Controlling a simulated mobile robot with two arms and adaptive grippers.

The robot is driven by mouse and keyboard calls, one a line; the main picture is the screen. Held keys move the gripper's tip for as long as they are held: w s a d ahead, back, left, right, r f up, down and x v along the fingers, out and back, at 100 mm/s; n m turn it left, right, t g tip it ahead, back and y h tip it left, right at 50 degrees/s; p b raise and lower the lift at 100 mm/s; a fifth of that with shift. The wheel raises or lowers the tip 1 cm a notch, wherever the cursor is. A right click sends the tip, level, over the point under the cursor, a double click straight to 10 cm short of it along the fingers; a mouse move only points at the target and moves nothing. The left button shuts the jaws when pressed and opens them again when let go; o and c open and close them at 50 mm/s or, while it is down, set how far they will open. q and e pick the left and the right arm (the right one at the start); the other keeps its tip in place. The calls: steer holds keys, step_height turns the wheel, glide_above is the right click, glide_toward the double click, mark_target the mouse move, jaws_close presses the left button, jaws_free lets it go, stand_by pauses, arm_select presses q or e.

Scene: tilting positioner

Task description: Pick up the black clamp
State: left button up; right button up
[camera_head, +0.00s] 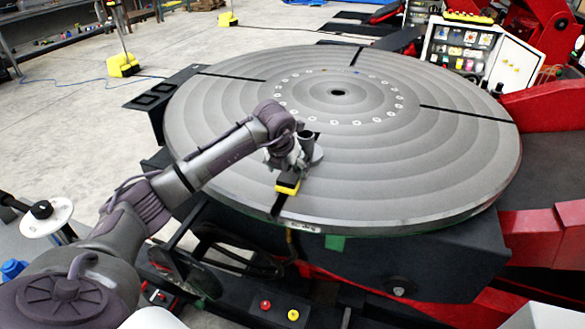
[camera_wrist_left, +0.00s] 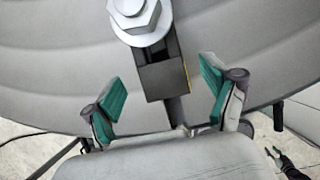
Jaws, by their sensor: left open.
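The black clamp (camera_wrist_left: 163,82) is a dark block lying in a slot near the rim of the round grey table (camera_head: 420,170), with a large silver bolt and washer (camera_wrist_left: 140,18) at its far end. In the head view a black and yellow block (camera_head: 288,184) shows at the near rim and appears to be the same clamp, partly hidden by my arm. My left gripper (camera_wrist_left: 162,92) is open. In the wrist view its green-padded fingers stand on either side of the clamp's near end, with gaps visible. Contact cannot be told. My right gripper is not in view.
A control cabinet (camera_head: 478,52) and red machine parts (camera_head: 548,118) are at the back right. Most of the table top is bare, with dark radial slots.

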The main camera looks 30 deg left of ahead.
arm_select(q)
steer(key=shift+x, duration=0.85)
jaws_close()
steer(key=shift+r, duration=0.15)
